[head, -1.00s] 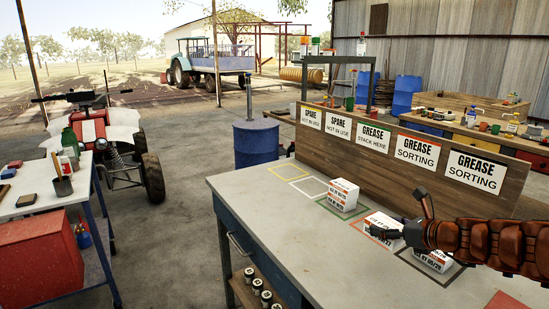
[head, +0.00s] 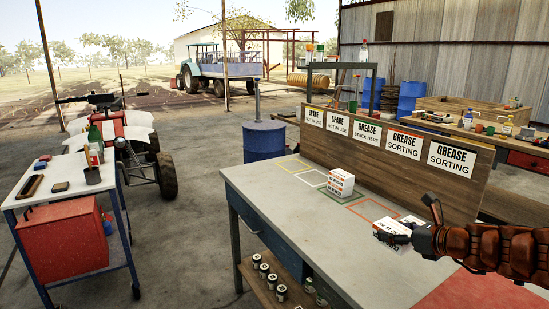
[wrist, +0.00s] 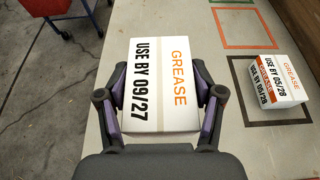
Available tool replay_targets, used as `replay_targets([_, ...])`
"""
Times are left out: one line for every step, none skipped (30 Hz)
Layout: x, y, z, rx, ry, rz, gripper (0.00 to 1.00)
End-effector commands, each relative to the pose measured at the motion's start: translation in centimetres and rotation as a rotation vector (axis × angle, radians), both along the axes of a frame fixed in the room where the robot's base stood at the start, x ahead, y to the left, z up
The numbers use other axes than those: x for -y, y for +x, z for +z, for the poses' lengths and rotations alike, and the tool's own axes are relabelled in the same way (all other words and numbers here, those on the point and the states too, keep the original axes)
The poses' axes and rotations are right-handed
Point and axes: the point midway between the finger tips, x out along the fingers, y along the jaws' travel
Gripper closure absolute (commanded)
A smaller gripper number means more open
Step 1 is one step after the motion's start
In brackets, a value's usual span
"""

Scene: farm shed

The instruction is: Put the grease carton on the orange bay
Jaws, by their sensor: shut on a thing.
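My gripper (wrist: 160,97) is shut on a white grease carton (wrist: 160,60) marked "USE BY 09/27", held in front of the bays near the bench's front edge. In the head view, the held carton (head: 388,235) shows left of my gripper (head: 408,236). The orange bay (wrist: 245,48) is a bare outline; it also shows in the head view (head: 372,201). A second grease carton (wrist: 272,82), with an orange band, sits tilted within the black bay (wrist: 238,100). Another white carton or short stack (head: 341,183) stands at the green bay (head: 360,197).
A sign board (head: 400,145) stands along the bench's back, marked spare, grease stack here and grease sorting. Yellow (head: 283,160) and white bays are empty. The bench top (head: 290,210) is clear at left. A red patch (head: 480,292) marks the near right.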

Motion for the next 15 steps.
replay_targets([0.0,0.0,0.0,0.0,0.0,0.0,0.72])
replay_targets([0.0,0.0,0.0,0.0,0.0,0.0,0.72])
replay_targets([-0.2,0.1,0.0,0.002,0.001,-0.009,0.72])
replay_targets([-0.2,0.2,0.1,0.003,0.001,-0.018,0.72])
replay_targets([-0.3,0.2,0.1,0.004,0.001,-0.027,0.72])
replay_targets([-0.5,0.3,0.1,0.005,0.002,-0.034,0.72])
replay_targets([-0.6,0.3,0.1,0.006,0.003,-0.041,0.72])
replay_targets([-0.6,0.4,0.1,0.006,0.002,-0.049,0.72])
replay_targets([-0.7,0.5,0.0,0.005,0.002,-0.06,0.72])
replay_targets([-0.8,0.5,0.0,0.004,0.003,-0.066,0.72])
replay_targets([-1.0,0.5,0.0,0.005,0.003,-0.071,0.72])
replay_targets([-1.2,0.5,-0.1,0.004,0.003,-0.078,0.72])
replay_targets([-1.3,0.5,-0.1,0.002,0.003,-0.085,0.72])
replay_targets([-1.4,0.6,-0.2,0.002,0.001,-0.092,0.72])
replay_targets([-1.6,0.6,-0.2,0.001,0.002,-0.1,0.72])
